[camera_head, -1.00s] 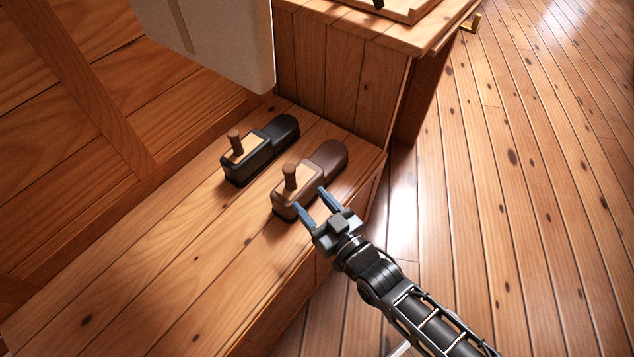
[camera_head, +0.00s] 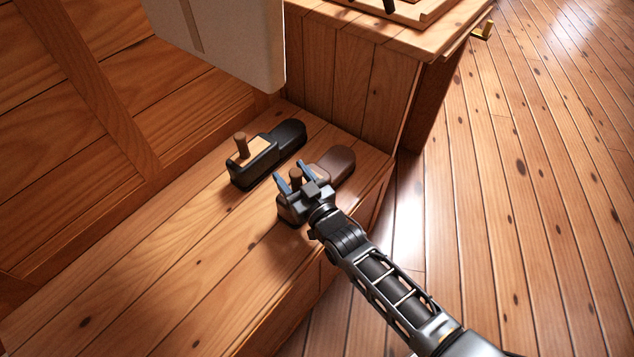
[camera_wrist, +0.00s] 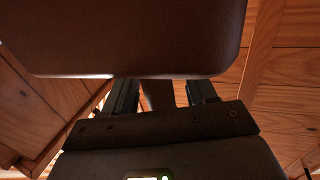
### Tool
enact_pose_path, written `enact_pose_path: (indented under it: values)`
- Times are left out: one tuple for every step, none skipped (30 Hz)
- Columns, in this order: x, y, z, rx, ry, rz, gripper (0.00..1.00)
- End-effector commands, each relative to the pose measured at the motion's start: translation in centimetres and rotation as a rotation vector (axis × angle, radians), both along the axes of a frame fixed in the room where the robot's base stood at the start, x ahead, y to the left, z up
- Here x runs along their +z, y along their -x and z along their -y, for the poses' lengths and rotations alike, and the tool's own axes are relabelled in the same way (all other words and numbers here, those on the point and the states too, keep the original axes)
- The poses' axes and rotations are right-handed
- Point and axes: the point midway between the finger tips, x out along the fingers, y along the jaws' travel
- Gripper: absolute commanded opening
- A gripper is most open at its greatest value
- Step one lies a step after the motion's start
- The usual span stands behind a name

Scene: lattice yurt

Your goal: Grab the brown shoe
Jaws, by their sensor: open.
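The brown shoe (camera_head: 337,163) sits on a low wooden bench, with an upright wooden peg (camera_head: 296,178) rising from its near end. My gripper (camera_head: 294,174) is open, its blue fingers on either side of the peg. I cannot tell whether they touch it. My gripper hides much of the shoe's near part. In the wrist view the brown shoe (camera_wrist: 130,35) fills the top, and the peg (camera_wrist: 158,95) shows between the two dark fingers.
A black shoe (camera_head: 262,157) with a similar peg stands close by on the left. The bench (camera_head: 190,262) is clear towards the lower left. A wooden cabinet (camera_head: 352,90) rises behind, and a pale hanging panel (camera_head: 225,40) is above the black shoe.

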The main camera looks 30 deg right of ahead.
Motion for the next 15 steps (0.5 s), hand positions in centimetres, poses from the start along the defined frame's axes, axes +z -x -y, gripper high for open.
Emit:
enact_pose_path:
  values:
    - [-0.04,-0.02,0.0,0.0,0.0,-0.001,0.56]
    - [-0.04,-0.01,0.0,0.0,0.0,-0.001,0.56]
    - [-0.04,0.01,0.01,0.0,0.0,-0.001,0.56]
    - [-0.04,0.01,0.01,0.0,0.0,-0.001,0.56]
    - [-0.04,0.01,0.01,0.0,0.0,-0.001,0.56]
    - [-0.03,0.01,0.01,0.0,0.0,-0.001,0.54]
    - [-0.03,0.02,0.01,0.0,0.0,-0.001,0.51]
    - [-0.03,0.02,0.01,0.0,0.0,-0.001,0.48]
    - [-0.03,0.02,0.01,0.0,0.0,-0.001,0.45]
    - [-0.03,0.03,0.01,0.0,0.0,-0.001,0.42]
    - [-0.03,0.03,0.01,0.0,0.0,-0.001,0.39]
    - [-0.03,0.03,0.01,0.0,0.0,-0.001,0.35]
    - [-0.03,0.03,0.01,0.0,0.0,-0.001,0.32]
    - [-0.03,0.03,0.01,0.0,0.0,-0.001,0.29]
    - [-0.03,0.03,0.01,0.0,0.0,-0.001,0.25]
